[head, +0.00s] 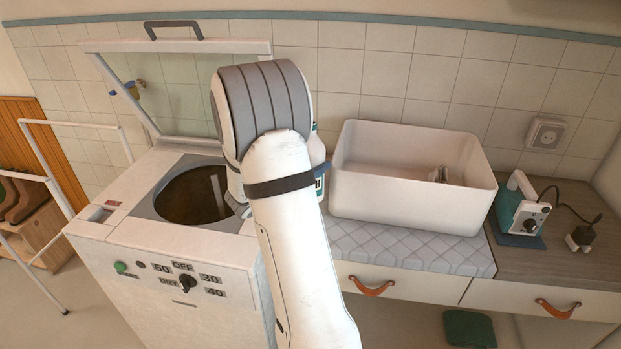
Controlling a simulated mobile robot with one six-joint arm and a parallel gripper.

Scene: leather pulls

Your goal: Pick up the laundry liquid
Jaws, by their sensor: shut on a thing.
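A white container with dark lettering (317,153), likely the laundry liquid, shows only as a strip along the right side of my arm. It is between the washing machine and the white basin, and most of it is hidden behind my arm. My gripper is hidden behind my own arm, so its jaws and their contact with the container cannot be seen.
A top-loading washing machine (177,258) stands at left with its lid (172,75) up and drum open. A white basin (400,205) rests on a quilted mat (410,252). A small green-and-white appliance (520,210) sits at right. Drawers with leather pulls (371,287) are below.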

